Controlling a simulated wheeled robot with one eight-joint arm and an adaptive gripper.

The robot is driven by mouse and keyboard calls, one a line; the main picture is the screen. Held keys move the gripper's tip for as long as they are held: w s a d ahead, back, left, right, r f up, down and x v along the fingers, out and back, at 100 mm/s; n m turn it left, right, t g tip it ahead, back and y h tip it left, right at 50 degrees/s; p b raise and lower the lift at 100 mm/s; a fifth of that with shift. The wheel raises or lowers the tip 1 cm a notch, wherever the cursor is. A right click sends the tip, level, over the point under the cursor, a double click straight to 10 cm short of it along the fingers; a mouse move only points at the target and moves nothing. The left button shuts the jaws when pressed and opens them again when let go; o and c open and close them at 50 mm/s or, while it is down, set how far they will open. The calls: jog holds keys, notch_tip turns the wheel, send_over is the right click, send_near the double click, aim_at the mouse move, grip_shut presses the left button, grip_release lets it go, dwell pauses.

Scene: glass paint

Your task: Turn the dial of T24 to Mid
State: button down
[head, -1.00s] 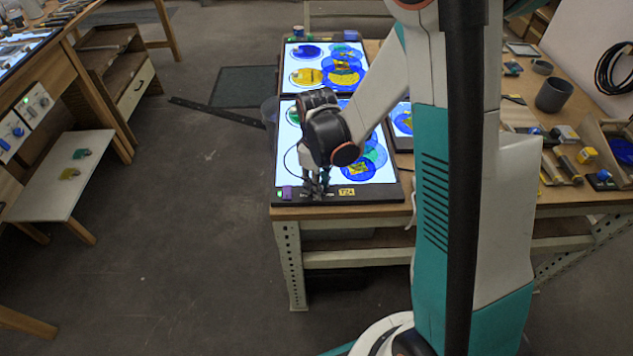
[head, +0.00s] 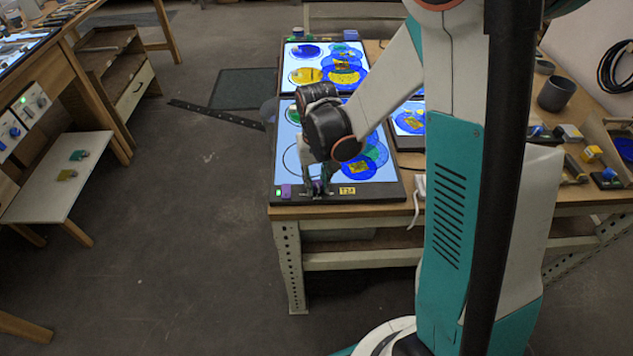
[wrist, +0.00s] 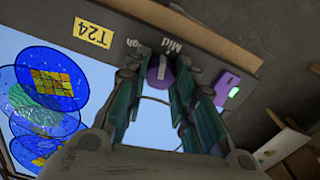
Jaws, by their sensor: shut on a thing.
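The light panel T24 (head: 347,200) lies at the front of the bench, and its yellow T24 label (wrist: 92,33) shows in the wrist view. My gripper (head: 317,192) is down at the panel's front edge. In the wrist view my gripper (wrist: 160,80) is shut on the purple dial (wrist: 159,68), a finger on each side. A pale line on the dial's face points roughly toward the printed "Mid" (wrist: 172,45), but whether it lines up exactly I cannot tell. A partly covered "High" is printed left of it. The fingers hide the dial's sides.
A purple block (wrist: 228,88) with a lit green light sits beside the dial on the panel's edge. Blue and yellow glass discs (head: 358,168) lie on the lit surface. Another lit panel (head: 297,78) is behind. Open floor (head: 190,240) lies to the left.

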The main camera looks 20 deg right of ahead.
aim_at(317, 183)
jog(key=shift+m, duration=1.3)
jog(key=c, duration=1.3)
grip_release()
jog(key=shift+c, duration=0.2)
jog(key=shift+r, duration=0.1)
notch_tip(317, 183, up, 12)
